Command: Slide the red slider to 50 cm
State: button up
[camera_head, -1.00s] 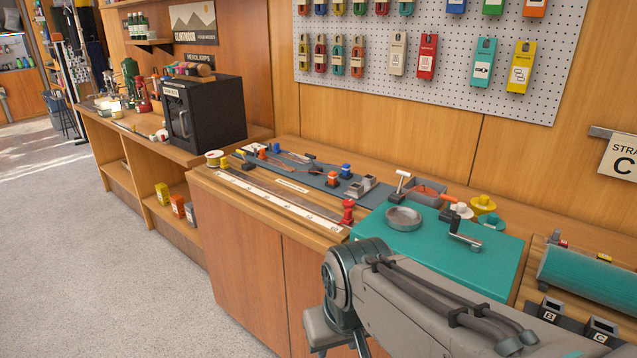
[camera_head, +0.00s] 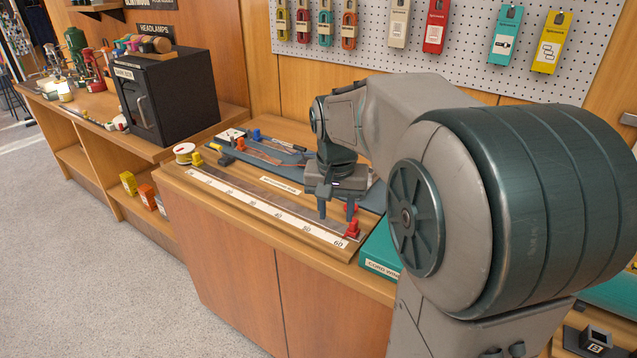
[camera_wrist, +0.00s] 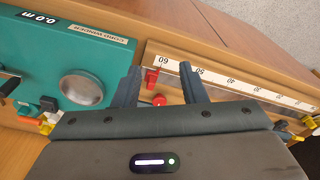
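The red slider (camera_head: 352,229) stands at the 60 end of a white printed scale (camera_head: 262,204) beside a grey metal rail (camera_head: 250,187). In the wrist view, its red block (camera_wrist: 152,76) and round red knob (camera_wrist: 159,100) show between my fingers. My gripper (camera_head: 337,212) points down over the rail's right end. In the wrist view, my gripper (camera_wrist: 160,69) is open, with clear gaps around the red parts. I cannot tell whether a finger touches the slider.
A teal cord winder (camera_wrist: 62,55) stands close beside the slider's 60 end. A black cabinet (camera_head: 165,98) stands beyond. The rail between looks clear.

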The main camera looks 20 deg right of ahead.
aim_at(353, 220)
jog(key=w+d+m+g+p, duration=0.1)
jog(key=w+d+m+p, duration=0.1)
jog(key=w+d+m, duration=0.55)
jog(key=w+f+n, duration=0.1)
jog(key=f, duration=0.3)
jog(key=d+f+n+p, duration=0.1)
jog(key=f, duration=0.4)
jog(key=w+d+f+n+p, duration=0.1)
jog(key=f, duration=0.3)
jog(key=shift+w+f+y, duration=0.35)
jog(key=shift+f+y, duration=0.05)
jog(key=shift+c, duration=0.4)
grip_shut()
